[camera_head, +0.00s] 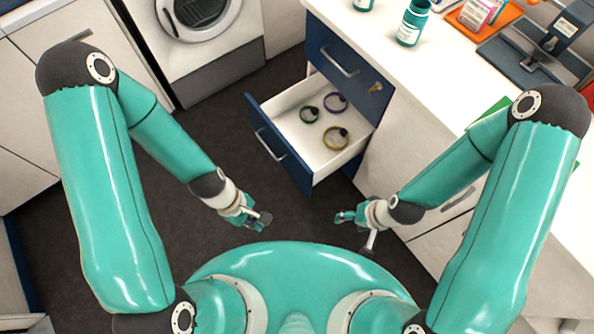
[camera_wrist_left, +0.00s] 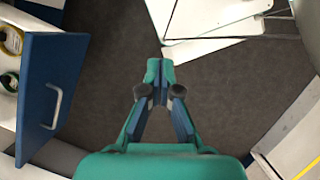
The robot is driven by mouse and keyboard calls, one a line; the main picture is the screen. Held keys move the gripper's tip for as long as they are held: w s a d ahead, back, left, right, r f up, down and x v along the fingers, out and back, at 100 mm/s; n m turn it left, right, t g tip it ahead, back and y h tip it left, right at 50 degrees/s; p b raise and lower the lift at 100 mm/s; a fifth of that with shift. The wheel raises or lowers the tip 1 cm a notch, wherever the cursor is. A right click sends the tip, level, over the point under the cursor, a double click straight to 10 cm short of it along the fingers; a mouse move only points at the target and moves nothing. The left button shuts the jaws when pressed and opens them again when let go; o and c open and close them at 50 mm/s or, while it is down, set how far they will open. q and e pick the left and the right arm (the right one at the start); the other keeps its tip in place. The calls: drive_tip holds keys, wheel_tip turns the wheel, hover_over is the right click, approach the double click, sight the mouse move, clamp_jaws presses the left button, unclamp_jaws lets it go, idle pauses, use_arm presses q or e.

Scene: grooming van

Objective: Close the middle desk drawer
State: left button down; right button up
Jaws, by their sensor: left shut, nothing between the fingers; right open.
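The middle desk drawer (camera_head: 290,128) is pulled open, with a blue front, a silver handle and a white inside holding collars in green, purple and yellow. In the left wrist view its blue front (camera_wrist_left: 50,85) is at the left edge. My left gripper (camera_head: 266,218) is shut and empty, in front of the drawer front and below it in the picture, apart from it. It also shows in the left wrist view (camera_wrist_left: 160,70). My right gripper (camera_head: 352,228) is open and empty, to the right of the left one and not touching the drawer.
The upper blue drawer (camera_head: 345,70) is shut, with a key lock beside its handle. Bottles (camera_head: 412,22) and an orange tray (camera_head: 484,18) stand on the white desk top (camera_head: 440,65). A washing machine (camera_head: 200,40) is at the back left. Dark floor (camera_head: 215,130) left of the drawer is clear.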

use_arm(q)
drive_tip(key=w+f+n+t+h+b, duration=0.1)
drive_tip(key=w+f+n+b, duration=0.1)
drive_tip(key=w+n+b, duration=0.35)
drive_tip(key=n+t+h+b, duration=0.2)
drive_tip(key=n+t+b, duration=0.55)
drive_tip(key=b, duration=2.45)
approach(305, 171)
drive_tip(key=shift+g, duration=0.45)
drive_tip(key=x, duration=0.5)
drive_tip(key=shift+w+a+f, duration=0.2)
drive_tip(key=shift+w+f, duration=0.1)
drive_tip(key=shift+f, duration=0.05)
drive_tip(key=shift+w+d, duration=0.4)
